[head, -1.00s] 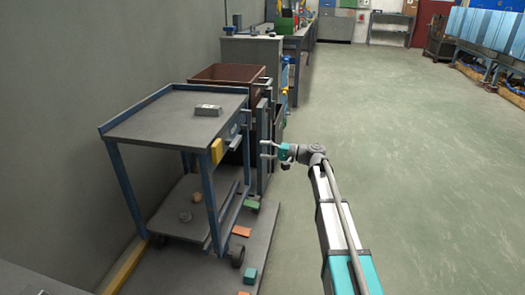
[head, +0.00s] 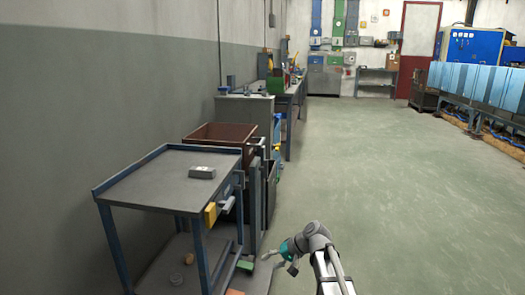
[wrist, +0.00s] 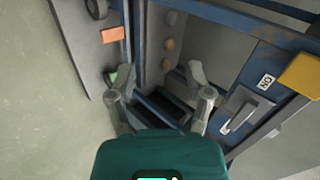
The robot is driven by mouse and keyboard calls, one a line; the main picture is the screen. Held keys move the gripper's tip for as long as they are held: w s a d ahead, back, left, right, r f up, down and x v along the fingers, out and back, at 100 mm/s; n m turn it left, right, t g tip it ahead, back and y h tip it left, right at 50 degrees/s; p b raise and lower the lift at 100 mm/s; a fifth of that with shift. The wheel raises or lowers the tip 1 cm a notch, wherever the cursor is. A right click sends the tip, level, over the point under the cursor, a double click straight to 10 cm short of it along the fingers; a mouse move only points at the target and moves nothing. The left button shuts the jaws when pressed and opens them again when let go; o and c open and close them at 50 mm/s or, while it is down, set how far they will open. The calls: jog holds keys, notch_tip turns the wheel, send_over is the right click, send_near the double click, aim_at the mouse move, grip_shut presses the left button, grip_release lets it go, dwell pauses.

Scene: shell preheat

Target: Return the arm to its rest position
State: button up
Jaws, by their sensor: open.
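My gripper (head: 277,262) is open and empty at the front of my grey and teal arm (head: 318,245), low in the head view. It is in the air to the right of the blue-framed cart (head: 150,180), apart from it. In the wrist view my gripper (wrist: 160,75) shows two grey fingers spread wide with nothing between them. Beyond them are the cart's blue frame and shelf. Most of the arm is cut off by the lower edge of the head view.
A grey block (head: 202,172) lies on the cart top. A yellow block (head: 211,214) and a handle (head: 228,204) are on its right side; the handle (wrist: 240,108) also shows in the wrist view. A brown bin (head: 215,136) stands behind. The floor (head: 385,190) to the right is clear.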

jog(key=s+d+f+g+h+p, duration=0.15)
jog(key=s+d+h+p, duration=0.25)
jog(key=s+d+h, duration=0.9)
jog(key=s+r+y+p, duration=0.1)
jog(key=s+r+p, duration=0.1)
jog(key=r+p, duration=1.6)
jog(key=s+r+y+p, duration=0.2)
jog(key=r+p, duration=1.6)
jog(key=p, duration=0.1)
jog(key=shift+d+r, duration=0.4)
jog(key=shift+d, duration=0.05)
